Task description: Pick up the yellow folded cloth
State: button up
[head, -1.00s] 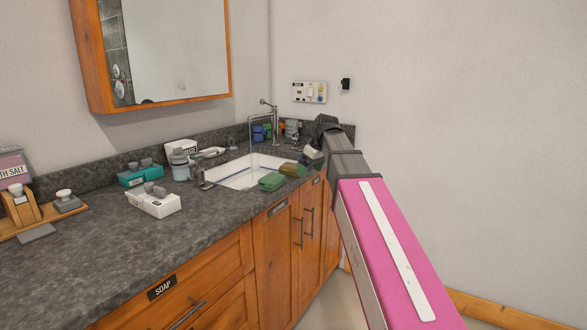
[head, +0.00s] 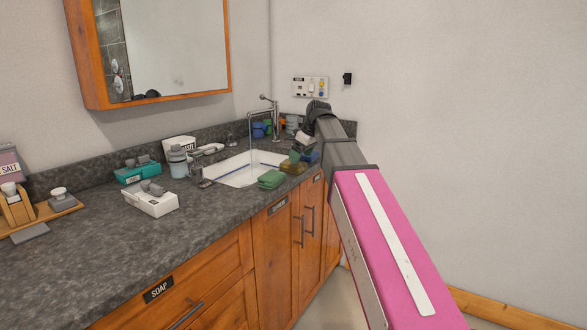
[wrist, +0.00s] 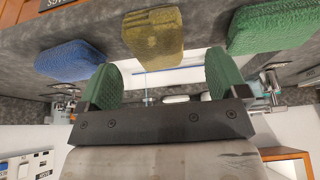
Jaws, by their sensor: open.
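The yellow folded cloth (head: 293,167) lies at the sink's front edge, a dull olive yellow. In the wrist view the yellow cloth (wrist: 152,35) is just beyond my fingertips, roughly centred between them, with a gap. A green folded cloth (head: 271,179) lies on its left in the head view and a blue one (head: 311,156) on its right. The wrist view shows the blue cloth (wrist: 75,62) at left and the green cloth (wrist: 270,28) at right. My gripper (wrist: 164,82), with green finger pads, is open and empty. In the head view it (head: 301,149) is above the yellow cloth's back side.
The white sink (head: 240,170) and its tap (head: 275,115) are close by my gripper. The front-left counter is clear. A wall (head: 450,120) stands behind and right.

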aim_at(299, 164)
jog(key=x, duration=0.5)
jog(key=shift+w+d, duration=0.1)
jog(key=shift+d, duration=0.2)
jog(key=c, duration=1.1)
jog(key=shift+r, duration=0.1)
